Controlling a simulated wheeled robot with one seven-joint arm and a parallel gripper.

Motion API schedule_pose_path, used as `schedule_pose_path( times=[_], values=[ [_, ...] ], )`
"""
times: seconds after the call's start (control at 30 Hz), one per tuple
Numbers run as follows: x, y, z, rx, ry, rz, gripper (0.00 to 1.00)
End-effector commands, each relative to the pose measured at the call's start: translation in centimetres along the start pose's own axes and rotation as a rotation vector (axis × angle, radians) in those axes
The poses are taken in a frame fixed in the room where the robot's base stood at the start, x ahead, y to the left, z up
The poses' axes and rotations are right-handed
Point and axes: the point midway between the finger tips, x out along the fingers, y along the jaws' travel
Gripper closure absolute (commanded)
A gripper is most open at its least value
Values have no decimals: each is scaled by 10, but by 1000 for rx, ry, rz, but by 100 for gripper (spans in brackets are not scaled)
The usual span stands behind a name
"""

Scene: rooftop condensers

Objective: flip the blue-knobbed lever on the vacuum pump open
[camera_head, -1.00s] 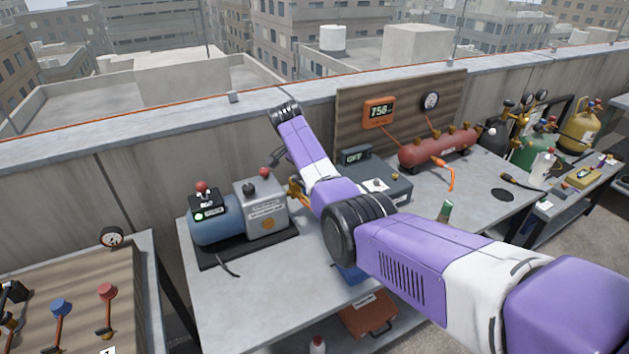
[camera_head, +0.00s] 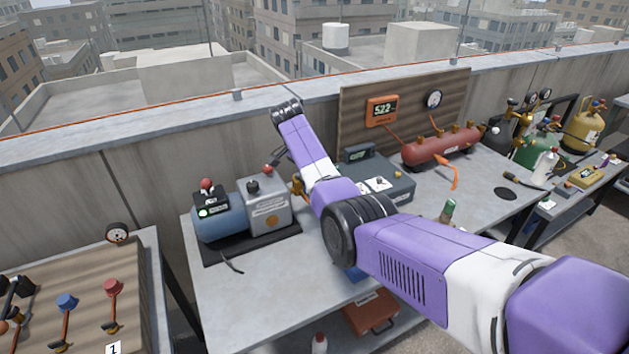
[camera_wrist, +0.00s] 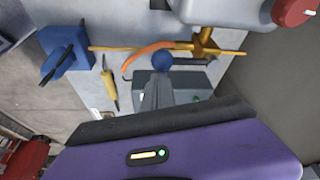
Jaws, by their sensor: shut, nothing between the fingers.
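The vacuum pump (camera_head: 265,210) stands on the bench's left half, with a blue motor, a grey housing and a brass fitting (camera_head: 297,186) on its right side. In the wrist view, its grey housing is at the top and the brass fitting (camera_wrist: 206,46) sticks out below it. A blue knob (camera_wrist: 162,61) lies just beyond the fingertips of my gripper (camera_wrist: 160,78). The fingers are shut and empty; I cannot tell whether they touch the knob. In the head view, my arm hides the blue knob and my fingers.
A dark grey box (camera_head: 385,182) stands right of the pump, with a red tank (camera_head: 440,146) beyond it. An orange display (camera_head: 382,110) reads about 522. A left-hand board (camera_head: 85,290) carries other blue- and red-knobbed levers.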

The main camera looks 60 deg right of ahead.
Motion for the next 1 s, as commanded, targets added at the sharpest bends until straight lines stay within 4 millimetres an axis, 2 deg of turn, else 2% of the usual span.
schedule_pose_path(
  times=[0.07, 0.3, 0.5, 0.7, 0.83, 1.0],
  values=[
    [-1, 1, -1, -3, -4, 0, 100],
    [-3, 14, -28, -6, -1, -4, 100],
    [-46, 4, -27, -6, 2, -7, 100],
    [-80, -1, -28, -7, 1, -5, 100],
    [-92, -2, -29, -6, 1, -3, 100],
    [-97, -3, -30, -6, 1, -2, 100]
  ],
)
